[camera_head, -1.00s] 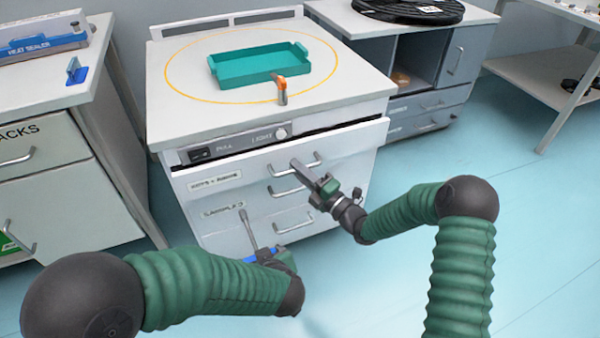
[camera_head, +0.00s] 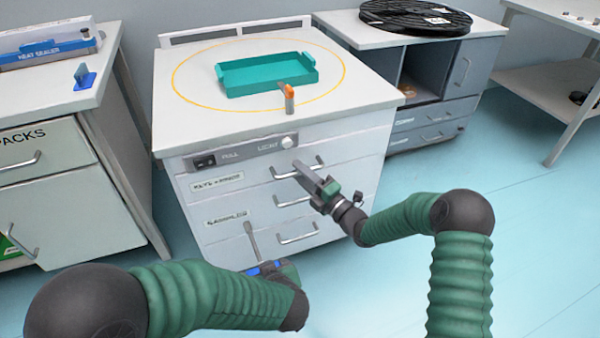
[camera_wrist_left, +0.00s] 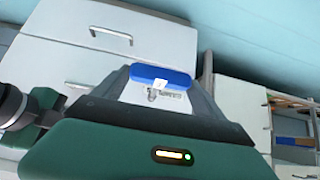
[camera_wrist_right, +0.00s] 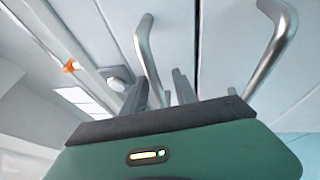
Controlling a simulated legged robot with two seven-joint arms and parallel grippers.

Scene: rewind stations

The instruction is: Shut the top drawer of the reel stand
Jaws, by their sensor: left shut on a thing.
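The white drawer cabinet (camera_head: 235,240) stands in the middle of the head view. Its top drawer (camera_head: 225,180) sits flush under the switch panel, with no gap showing. My right gripper (camera_head: 299,168) is at the top drawer's front, by its handle (camera_head: 312,164).
A teal tray (camera_head: 265,87) and a small orange-topped object (camera_head: 288,95) stand on the cabinet top (camera_head: 190,125). A bench with a heat sealer (camera_head: 50,52) is at the left. A black reel (camera_head: 415,17) lies on the grey unit at the right. The blue floor at the right is clear.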

